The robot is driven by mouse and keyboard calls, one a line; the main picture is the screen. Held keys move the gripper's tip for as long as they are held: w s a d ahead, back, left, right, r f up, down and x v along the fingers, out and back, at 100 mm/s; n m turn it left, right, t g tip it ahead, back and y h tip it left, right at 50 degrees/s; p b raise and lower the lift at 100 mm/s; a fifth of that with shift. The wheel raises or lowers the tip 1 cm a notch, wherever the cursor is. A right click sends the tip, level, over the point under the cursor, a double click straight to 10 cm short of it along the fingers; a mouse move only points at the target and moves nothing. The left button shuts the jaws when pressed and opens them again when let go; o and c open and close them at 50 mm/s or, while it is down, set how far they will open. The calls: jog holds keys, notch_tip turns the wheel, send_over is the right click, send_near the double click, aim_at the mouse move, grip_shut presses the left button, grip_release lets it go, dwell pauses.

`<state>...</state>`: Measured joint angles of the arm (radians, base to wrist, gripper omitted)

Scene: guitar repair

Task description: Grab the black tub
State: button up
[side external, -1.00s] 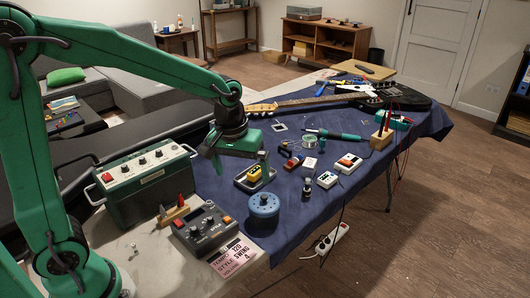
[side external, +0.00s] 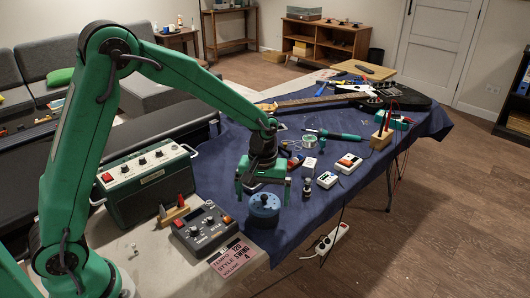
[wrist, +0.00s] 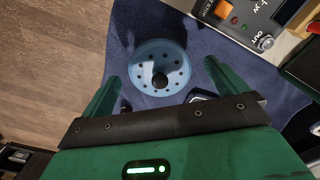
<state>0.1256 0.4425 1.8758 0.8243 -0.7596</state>
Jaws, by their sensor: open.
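A small black tub-like container (side external: 307,188) with a light band stands on the blue cloth, right of my gripper; I cannot tell for sure that it is the tub named. In the wrist view a dark bit beside the left finger may be it. In the wrist view this blue tub (wrist: 160,52) shows ahead, between the lines of the fingers. My gripper (wrist: 162,74) points down, open, with nothing held between its fingers.
A grey control box (side external: 206,230) and a pink card (side external: 231,257) lie left and in front of the blue tub. White pedals (side external: 327,180), a soldering iron (side external: 340,135) and a guitar (side external: 310,98) lie farther back. A green amplifier (side external: 150,185) stands at left.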

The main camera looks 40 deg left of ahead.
aim_at(264, 204)
jog(key=shift+f, duration=0.7)
jog(key=shift+f, duration=0.1)
jog(key=shift+w+f, duration=0.15)
jog(key=shift+f, duration=1.1)
jog(key=shift+w+f, duration=0.1)
jog(key=shift+f, duration=1.15)
jog(key=c, duration=2)
